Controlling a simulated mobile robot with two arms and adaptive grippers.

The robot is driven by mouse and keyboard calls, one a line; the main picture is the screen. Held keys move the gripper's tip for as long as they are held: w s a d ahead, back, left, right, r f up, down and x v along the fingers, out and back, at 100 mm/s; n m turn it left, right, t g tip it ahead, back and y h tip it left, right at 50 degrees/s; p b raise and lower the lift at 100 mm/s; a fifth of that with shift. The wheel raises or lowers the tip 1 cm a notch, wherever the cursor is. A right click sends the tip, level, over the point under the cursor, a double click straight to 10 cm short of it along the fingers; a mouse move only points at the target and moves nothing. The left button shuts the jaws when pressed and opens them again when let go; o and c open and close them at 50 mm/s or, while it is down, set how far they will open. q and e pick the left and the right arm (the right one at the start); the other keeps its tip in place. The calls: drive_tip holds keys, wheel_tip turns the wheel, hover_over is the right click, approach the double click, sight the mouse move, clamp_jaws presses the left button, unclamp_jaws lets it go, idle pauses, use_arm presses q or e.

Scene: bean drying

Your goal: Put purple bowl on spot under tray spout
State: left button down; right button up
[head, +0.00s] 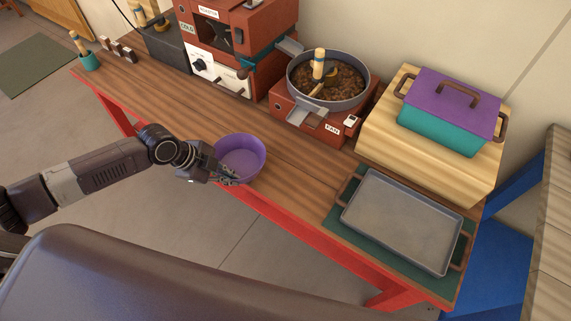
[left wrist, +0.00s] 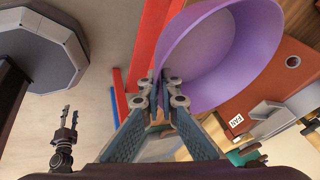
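The purple bowl (head: 241,157) is at the front edge of the wooden table; whether it touches the tabletop is unclear. My left gripper (head: 229,176) is at its near rim. In the left wrist view, the left gripper (left wrist: 172,88) has its fingertips closed together on the wall of the purple bowl (left wrist: 222,55). The round tray (head: 329,80) holds brown beans and a stirrer, on a red base labelled FAN. Its metal spout (head: 306,113) points toward the table front, right of the bowl. My right gripper (left wrist: 70,118) shows small in the left wrist view, its fingers apart and empty.
A red roaster (head: 222,75) stands behind the bowl. A flat grey baking tray (head: 403,220) lies on a green mat at the right. A wooden block (head: 432,165) carries a teal box with a purple lid (head: 452,102). The tabletop (head: 290,160) between bowl and spout is clear.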

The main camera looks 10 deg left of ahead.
sight(255, 175)
use_arm(q)
drive_tip(key=w+d, duration=0.2)
drive_tip(key=w+d+b, duration=0.1)
drive_tip(key=d, duration=0.1)
drive_tip(key=shift+w+f, duration=0.15)
drive_tip(key=shift+w, duration=0.2)
drive_tip(key=w+d+b, duration=0.1)
drive_tip(key=d, duration=0.1)
drive_tip(key=w+d+b, duration=0.1)
drive_tip(key=w+d, duration=0.1)
drive_tip(key=w+d+b, duration=0.1)
drive_tip(key=w+d, duration=0.1)
drive_tip(key=shift+d, duration=0.15)
drive_tip(key=shift+w+d, duration=0.3)
drive_tip(key=shift+d, duration=0.1)
wheel_tip(255, 175, down, 3)
drive_tip(key=b, duration=0.4)
drive_tip(key=shift+f, duration=0.2)
drive_tip(key=shift+r, duration=0.1)
use_arm(e)
wheel_tip(255, 175, down, 9)
drive_tip(key=shift+d, duration=0.15)
drive_tip(key=shift+r, duration=0.1)
use_arm(q)
drive_tip(key=shift+s, duration=0.1)
drive_tip(key=c, duration=2.2)
unclamp_jaws()
drive_tip(key=shift+o, duration=0.2)
use_arm(e)
drive_tip(key=shift+a, duration=0.35)
